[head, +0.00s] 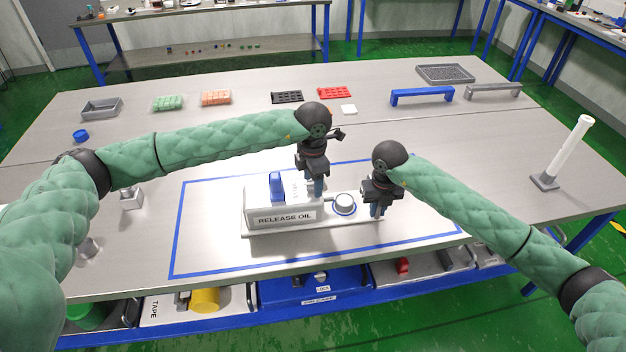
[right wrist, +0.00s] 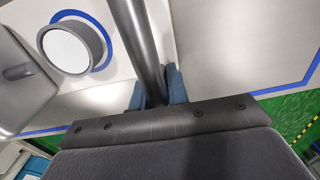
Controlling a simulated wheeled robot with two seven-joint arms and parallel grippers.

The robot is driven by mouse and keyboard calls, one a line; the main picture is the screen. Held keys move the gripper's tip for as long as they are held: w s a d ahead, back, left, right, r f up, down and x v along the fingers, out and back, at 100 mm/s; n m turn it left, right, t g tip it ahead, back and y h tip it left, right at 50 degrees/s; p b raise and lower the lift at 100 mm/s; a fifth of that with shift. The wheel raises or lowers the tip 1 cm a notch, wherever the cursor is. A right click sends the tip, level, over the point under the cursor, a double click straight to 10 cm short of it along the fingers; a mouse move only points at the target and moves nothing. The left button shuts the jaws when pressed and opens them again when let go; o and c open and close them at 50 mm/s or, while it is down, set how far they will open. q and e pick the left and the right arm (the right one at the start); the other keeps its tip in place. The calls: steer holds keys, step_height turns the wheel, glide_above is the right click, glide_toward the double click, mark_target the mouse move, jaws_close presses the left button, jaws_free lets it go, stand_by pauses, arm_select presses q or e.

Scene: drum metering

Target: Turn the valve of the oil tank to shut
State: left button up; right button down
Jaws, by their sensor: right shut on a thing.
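The oil tank (head: 284,216) is a pale grey box labelled RELEASE OIL, standing on a light base plate inside the blue-outlined area. A blue valve handle (head: 276,186) stands upright at its top front. My left gripper (head: 318,188) points down at the tank's right end, to the right of the handle; its fingertips are too small to tell their gap. My right gripper (head: 377,211) is low at the right end of the base plate. In the right wrist view its blue fingers (right wrist: 158,92) are shut on a dark grey rod (right wrist: 138,45).
A round grey cup (head: 344,202) sits on a blue ring between the two grippers; it also shows in the right wrist view (right wrist: 72,50). Small metal blocks (head: 131,198) stand left of the outline. A white post (head: 568,150) stands far right. Trays and racks line the back.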

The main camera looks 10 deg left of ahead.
arm_select(q)
step_height(320, 180, up, 12)
stand_by(0.7)
arm_select(e)
steer(key=c, duration=1.3)
jaws_free()
steer(key=shift+r, duration=0.1)
